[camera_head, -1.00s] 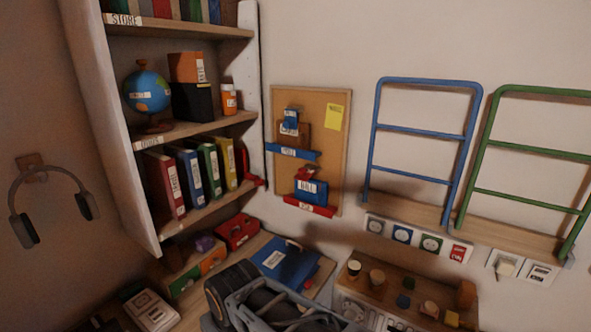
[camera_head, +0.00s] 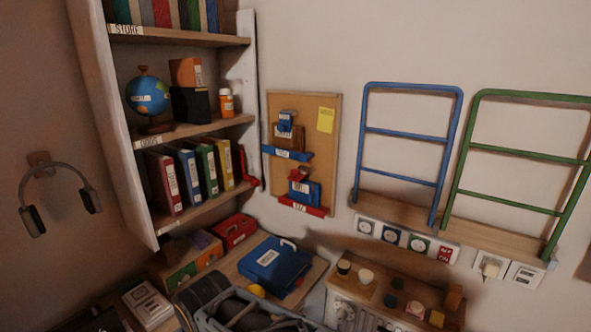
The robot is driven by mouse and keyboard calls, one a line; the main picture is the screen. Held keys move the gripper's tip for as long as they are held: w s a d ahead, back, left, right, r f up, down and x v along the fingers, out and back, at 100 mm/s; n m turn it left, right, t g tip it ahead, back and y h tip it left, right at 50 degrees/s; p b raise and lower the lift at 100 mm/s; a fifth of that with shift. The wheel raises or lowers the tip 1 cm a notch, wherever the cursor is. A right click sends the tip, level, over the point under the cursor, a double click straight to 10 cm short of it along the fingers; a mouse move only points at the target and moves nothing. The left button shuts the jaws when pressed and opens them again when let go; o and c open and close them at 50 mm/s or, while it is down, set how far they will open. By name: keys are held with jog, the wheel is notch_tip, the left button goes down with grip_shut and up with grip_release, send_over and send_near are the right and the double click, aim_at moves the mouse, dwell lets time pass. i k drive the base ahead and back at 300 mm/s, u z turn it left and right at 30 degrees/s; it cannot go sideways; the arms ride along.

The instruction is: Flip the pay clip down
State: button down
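A cork board (camera_head: 330,150) hangs on the wall right of the shelf. It carries an upper blue bar (camera_head: 292,155) with a blue clip (camera_head: 285,119) and a brown piece (camera_head: 290,137) above it. Lower down is a red bar (camera_head: 303,206) with a blue clip (camera_head: 313,194) and a small red part (camera_head: 297,175) above it. Their labels are too small to read surely, so I cannot tell which clip is pay or whether it is up or down. Parts of my arm show at the bottom, apart from the board in the picture. My gripper's fingertips are not visible.
A blue box (camera_head: 275,262) stands on the desk below the board, with a red box (camera_head: 234,229) to its left. A wooden-topped unit (camera_head: 392,306) bearing several small items is to the right. Blue (camera_head: 412,133) and green (camera_head: 523,148) rail frames are on the wall. Wall before the board looks clear.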

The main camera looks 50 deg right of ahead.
aim_at(297, 172)
jog(key=k, duration=0.6)
jog(key=z, duration=0.9)
jog(key=i, duration=0.45)
